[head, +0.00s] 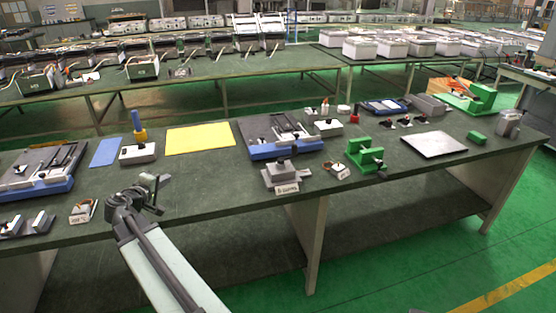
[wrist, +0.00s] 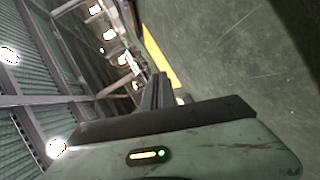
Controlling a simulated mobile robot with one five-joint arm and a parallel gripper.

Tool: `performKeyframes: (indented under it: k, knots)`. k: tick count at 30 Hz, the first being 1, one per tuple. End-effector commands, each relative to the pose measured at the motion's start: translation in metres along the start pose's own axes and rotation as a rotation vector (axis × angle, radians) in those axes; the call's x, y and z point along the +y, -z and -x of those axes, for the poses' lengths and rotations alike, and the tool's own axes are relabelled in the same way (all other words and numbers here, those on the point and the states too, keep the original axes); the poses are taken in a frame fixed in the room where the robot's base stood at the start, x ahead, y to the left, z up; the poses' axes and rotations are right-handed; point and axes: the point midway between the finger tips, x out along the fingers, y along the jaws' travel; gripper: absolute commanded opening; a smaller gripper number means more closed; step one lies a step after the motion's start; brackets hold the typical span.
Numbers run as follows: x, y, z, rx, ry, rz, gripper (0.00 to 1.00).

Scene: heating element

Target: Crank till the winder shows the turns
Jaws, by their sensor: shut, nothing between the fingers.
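A green device (head: 366,155), which looks like the winder, stands near the front edge of the table, right of centre in the head view. A small dark part sticks out at its lower right; I cannot tell whether it is the crank. No turns reading is legible. My gripper (head: 162,186) is far to the left of it, raised at the table's front edge. In the wrist view its fingers (wrist: 158,92) are together and empty. The winder cannot be made out in the wrist view.
A grey block with a label (head: 283,176) and a small white-labelled part (head: 338,169) sit left of the green device. A white plate (head: 434,144) lies to its right. A yellow sheet (head: 200,138) and a blue-based fixture (head: 285,150) lie behind. A larger green machine (head: 482,97) stands back right.

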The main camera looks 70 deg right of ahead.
Motion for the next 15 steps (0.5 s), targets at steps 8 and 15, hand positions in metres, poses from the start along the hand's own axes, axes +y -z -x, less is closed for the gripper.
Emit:
performKeyframes:
  k: [8, 15]
  knots:
    - [0.113, -0.22, -0.16, -0.285, -0.342, 0.151, 0.0]
    - [0.133, -0.296, -0.18, -0.391, -0.367, 0.151, 0.0]
